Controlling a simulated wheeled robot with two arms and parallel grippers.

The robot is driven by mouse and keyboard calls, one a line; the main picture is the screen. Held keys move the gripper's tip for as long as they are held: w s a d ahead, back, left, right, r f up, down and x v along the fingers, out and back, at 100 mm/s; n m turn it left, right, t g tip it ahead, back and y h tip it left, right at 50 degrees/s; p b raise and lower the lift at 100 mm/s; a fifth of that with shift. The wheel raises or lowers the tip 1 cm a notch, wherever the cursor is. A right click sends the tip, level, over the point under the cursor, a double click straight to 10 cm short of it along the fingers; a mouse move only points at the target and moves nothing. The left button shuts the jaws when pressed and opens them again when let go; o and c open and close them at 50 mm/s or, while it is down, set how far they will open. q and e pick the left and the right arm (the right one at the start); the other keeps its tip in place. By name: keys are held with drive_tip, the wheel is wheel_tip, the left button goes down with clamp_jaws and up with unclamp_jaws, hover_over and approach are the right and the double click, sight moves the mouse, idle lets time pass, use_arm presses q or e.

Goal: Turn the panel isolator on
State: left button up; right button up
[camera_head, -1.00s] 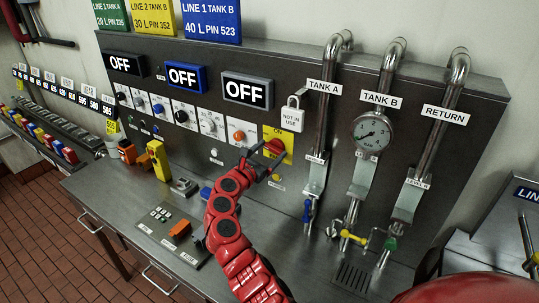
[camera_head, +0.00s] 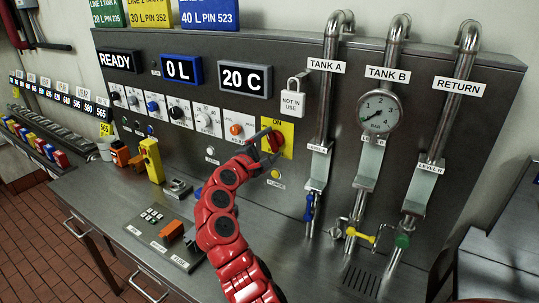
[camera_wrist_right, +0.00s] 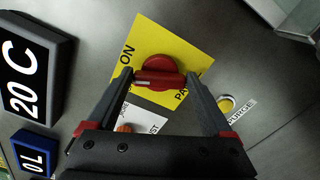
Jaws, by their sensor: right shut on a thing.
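The panel isolator is a red rotary knob (camera_head: 275,141) on a yellow plate (camera_head: 288,137) marked ON, on the steel panel. My right gripper (camera_head: 266,142) reaches it from the lower left. In the right wrist view the red knob (camera_wrist_right: 157,78) sits between the fingertips of my right gripper (camera_wrist_right: 158,82), which are closed on its bar from both sides. The displays read READY (camera_head: 118,62), 0 L (camera_head: 181,69) and 20 C (camera_head: 244,78). My left gripper is not in view.
A NOT IN USE padlock tag (camera_head: 292,103) hangs just above the yellow plate. A row of small knobs (camera_head: 207,119) lies left of it. Pipes with a gauge (camera_head: 379,110) and valve handles stand to the right. An orange-buttoned pad (camera_head: 163,238) lies on the counter.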

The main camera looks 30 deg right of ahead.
drive_tip(key=m+b, duration=0.3)
drive_tip(key=shift+f+m, duration=0.3)
drive_tip(key=shift+f, duration=0.05)
drive_tip(key=shift+m+b, duration=0.6)
drive_tip(key=shift+b, duration=0.15)
drive_tip(key=shift+r, duration=0.1)
drive_tip(key=o, duration=1.1)
drive_tip(key=shift+o, duration=0.2)
drive_tip(key=b+v, duration=0.2)
drive_tip(key=v, duration=1.5)
drive_tip(key=shift+s, duration=0.2)
drive_tip(key=shift+a, duration=0.15)
